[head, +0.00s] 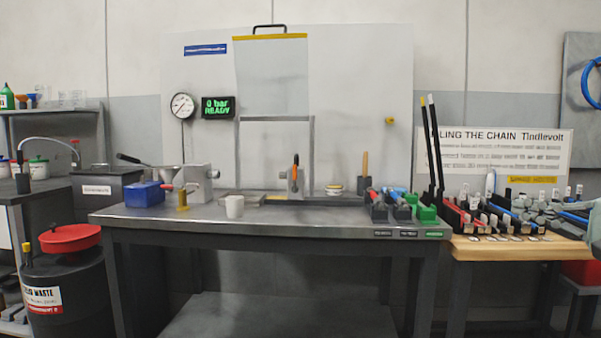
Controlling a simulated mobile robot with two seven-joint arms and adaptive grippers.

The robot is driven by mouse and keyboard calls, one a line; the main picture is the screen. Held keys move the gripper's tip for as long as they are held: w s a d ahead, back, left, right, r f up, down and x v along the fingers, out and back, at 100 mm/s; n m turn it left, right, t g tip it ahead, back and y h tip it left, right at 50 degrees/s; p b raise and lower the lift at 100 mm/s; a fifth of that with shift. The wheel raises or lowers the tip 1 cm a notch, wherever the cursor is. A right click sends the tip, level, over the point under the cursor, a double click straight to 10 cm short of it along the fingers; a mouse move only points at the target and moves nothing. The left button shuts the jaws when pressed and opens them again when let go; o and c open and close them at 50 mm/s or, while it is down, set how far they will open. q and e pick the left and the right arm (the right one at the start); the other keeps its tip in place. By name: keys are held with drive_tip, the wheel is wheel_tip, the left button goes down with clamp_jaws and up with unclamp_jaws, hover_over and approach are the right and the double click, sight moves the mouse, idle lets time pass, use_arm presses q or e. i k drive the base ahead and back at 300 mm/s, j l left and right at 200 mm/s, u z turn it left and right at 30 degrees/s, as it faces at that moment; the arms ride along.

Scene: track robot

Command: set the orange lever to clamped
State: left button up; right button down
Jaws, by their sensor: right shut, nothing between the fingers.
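The orange lever (295,172) stands roughly upright on a small grey clamp fixture (288,187) at the back middle of the workbench, in front of the clear panel. Its lower end is partly hidden by the fixture. My right gripper (546,204) is small and hard to make out at the right, over the wooden side table and far from the lever. It is shut and empty. My left gripper is not in view.
A gauge (182,105) and a green display (218,107) hang behind. The bench's front middle is clear.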

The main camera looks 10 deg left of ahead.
sight(295, 189)
drive_tip(key=i+j, duration=0.25)
drive_tip(key=j, duration=0.2)
drive_tip(key=i+j, duration=0.3)
drive_tip(key=j, duration=0.15)
drive_tip(key=i+j, duration=0.25)
drive_tip(key=j, duration=0.2)
drive_tip(key=i+j, duration=0.3)
drive_tip(key=j, duration=0.15)
